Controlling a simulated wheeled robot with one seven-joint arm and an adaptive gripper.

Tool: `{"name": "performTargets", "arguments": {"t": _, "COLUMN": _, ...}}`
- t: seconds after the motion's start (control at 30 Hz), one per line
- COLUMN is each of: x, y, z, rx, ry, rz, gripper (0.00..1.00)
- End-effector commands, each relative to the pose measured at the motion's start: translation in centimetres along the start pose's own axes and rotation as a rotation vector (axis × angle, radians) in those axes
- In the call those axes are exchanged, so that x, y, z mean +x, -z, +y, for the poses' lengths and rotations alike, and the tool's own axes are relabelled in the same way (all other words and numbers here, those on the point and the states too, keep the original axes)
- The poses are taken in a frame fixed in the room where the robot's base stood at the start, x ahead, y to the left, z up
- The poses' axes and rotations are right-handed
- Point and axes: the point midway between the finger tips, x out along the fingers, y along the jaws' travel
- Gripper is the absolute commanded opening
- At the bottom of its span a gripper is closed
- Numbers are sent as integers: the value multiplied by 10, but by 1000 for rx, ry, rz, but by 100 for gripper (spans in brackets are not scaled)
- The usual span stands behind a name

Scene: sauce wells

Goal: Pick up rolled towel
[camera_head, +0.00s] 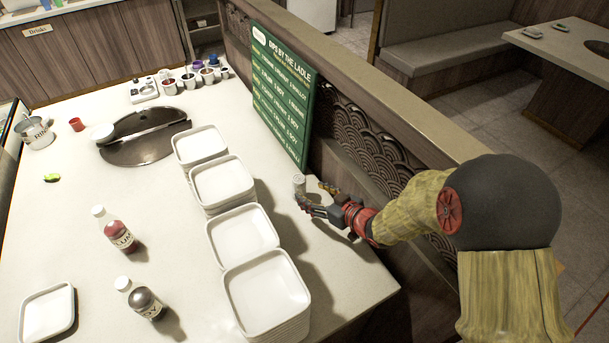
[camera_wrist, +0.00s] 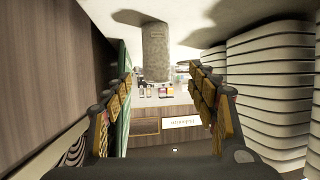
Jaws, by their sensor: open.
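The rolled towel (camera_head: 299,182) is a small pale upright cylinder on the counter, right of the plate stacks and near the foot of the green sign. In the wrist view, which looks upside down, the towel (camera_wrist: 156,50) is a grey-beige roll between and beyond my fingertips. My gripper (camera_head: 314,196) is open and low over the counter, pointing at the towel. In the wrist view, both padded fingers of my gripper (camera_wrist: 161,75) stand apart with nothing between the pads; I cannot tell the exact distance to the towel.
Stacks of white square plates (camera_head: 267,293) stand close on the left, also at right in the wrist view (camera_wrist: 270,80). The green sign (camera_head: 283,95) and the partition (camera_head: 365,130) flank the other side. Sauce bottles (camera_head: 117,229) stand farther left. The gap is narrow.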

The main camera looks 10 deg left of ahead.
Motion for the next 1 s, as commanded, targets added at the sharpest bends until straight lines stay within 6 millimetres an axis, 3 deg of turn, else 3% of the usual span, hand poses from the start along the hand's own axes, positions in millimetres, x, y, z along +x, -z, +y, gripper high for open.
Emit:
{"name": "performTargets", "arguments": {"t": 0.37, "x": 33, "y": 2, "z": -1, "rx": -1, "ry": 3, "rz": 2, "gripper": 58}}
{"name": "performTargets", "arguments": {"t": 0.7, "x": 76, "y": 11, "z": 0, "rx": 0, "ry": 2, "rz": 0, "gripper": 58}}
{"name": "performTargets", "arguments": {"t": 1.0, "x": 78, "y": 13, "z": 0, "rx": 1, "ry": 1, "rz": 0, "gripper": 58}}
